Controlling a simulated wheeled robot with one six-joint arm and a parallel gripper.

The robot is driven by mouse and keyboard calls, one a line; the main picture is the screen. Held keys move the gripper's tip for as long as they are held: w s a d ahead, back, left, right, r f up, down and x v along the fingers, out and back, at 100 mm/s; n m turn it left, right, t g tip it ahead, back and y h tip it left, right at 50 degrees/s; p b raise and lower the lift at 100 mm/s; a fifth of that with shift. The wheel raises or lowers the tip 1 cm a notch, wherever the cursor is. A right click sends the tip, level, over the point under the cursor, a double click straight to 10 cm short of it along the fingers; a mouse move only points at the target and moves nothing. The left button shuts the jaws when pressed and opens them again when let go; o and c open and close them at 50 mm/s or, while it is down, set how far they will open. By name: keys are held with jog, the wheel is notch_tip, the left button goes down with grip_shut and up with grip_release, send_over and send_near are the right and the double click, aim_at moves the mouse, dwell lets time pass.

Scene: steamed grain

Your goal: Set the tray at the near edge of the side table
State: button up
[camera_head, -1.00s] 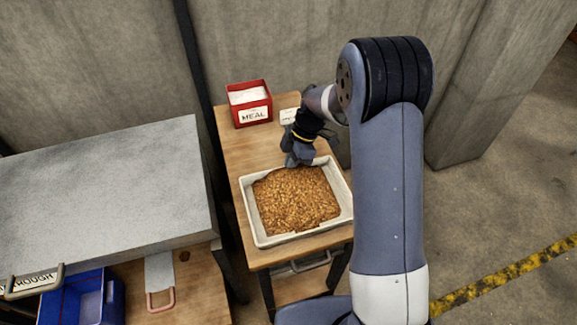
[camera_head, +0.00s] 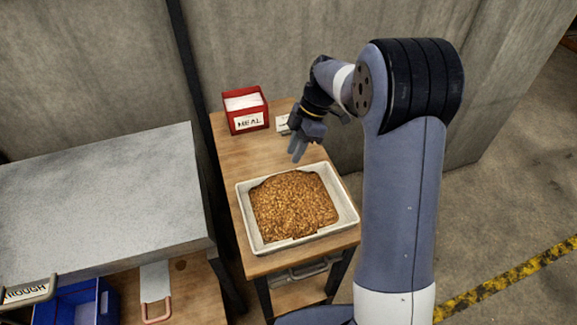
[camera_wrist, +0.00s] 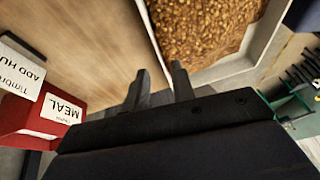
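The white tray (camera_head: 349,212) full of brown grain (camera_head: 293,205) rests flat on the side table (camera_head: 244,153), at its near end in the head view. Its rim also shows at the top of the wrist view (camera_wrist: 262,40). My gripper (camera_head: 298,153) is above the table, just beyond the tray's far rim and apart from it. In the wrist view its two fingers (camera_wrist: 158,80) stand apart with nothing between them.
A red box labelled MEAL (camera_head: 246,111) stands at the table's far left corner, with a small white card (camera_head: 283,124) beside it. A grey-topped bench (camera_head: 100,200) is to the left, with a blue bin (camera_head: 85,305) below. Concrete walls stand behind.

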jog(key=v, duration=0.3)
jog(key=shift+w+d+r, duration=0.1)
jog(key=shift+d+r, duration=0.05)
jog(key=shift+r, duration=0.2)
jog(key=shift+c, duration=0.4)
dwell(0.7)
